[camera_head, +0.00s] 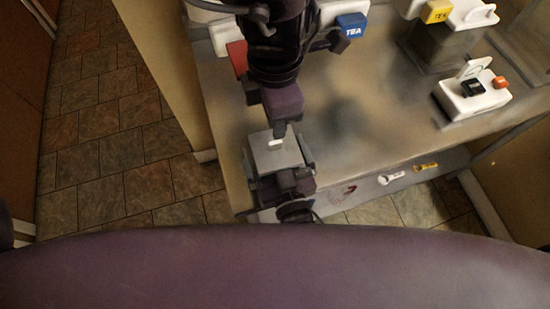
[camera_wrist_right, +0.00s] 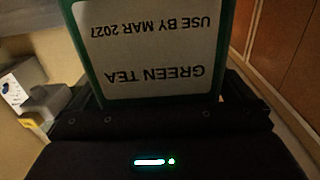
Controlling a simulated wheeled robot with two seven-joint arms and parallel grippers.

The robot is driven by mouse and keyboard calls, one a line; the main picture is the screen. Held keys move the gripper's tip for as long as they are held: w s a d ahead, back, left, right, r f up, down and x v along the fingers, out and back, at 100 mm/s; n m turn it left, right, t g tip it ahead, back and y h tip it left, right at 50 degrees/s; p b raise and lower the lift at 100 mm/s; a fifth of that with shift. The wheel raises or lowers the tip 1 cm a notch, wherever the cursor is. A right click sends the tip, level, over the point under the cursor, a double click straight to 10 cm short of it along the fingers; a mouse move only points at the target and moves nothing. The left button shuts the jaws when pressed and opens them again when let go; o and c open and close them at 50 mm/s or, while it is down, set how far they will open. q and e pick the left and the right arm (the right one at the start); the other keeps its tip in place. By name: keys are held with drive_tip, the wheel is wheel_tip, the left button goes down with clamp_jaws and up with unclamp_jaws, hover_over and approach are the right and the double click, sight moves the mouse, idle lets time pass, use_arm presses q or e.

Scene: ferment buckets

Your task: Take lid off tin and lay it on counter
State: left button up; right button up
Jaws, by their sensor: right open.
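The tin shows in the head view as a square grey top, its lid (camera_head: 262,160), at the counter's near left corner. A small white mark, perhaps a handle, is on the lid. The right wrist view shows the tin's green wall and white label (camera_wrist_right: 150,50), reading GREEN TEA upside down. My right gripper (camera_head: 292,180) is open at the tin's near side, close to the label. Its dark parts hide one end of the tin. A dark arm comes down from the top edge; its narrow tip (camera_head: 280,130) is over or at the lid. Its jaws cannot be made out.
The counter (camera_head: 370,85) is bare in the middle. A white box (camera_head: 472,98) sits at right. Two small handles (camera_head: 390,178) show below the counter edge.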

sight(275, 143)
use_arm(q)
drive_tip(key=shift+s, duration=0.1)
use_arm(e)
drive_tip(key=shift+w, duration=0.2)
drive_tip(key=c, duration=1.4)
use_arm(q)
wheel_tip(275, 143, down, 8)
drive_tip(key=shift+r, duration=0.15)
drive_tip(key=shift+c, duration=0.3)
clamp_jaws()
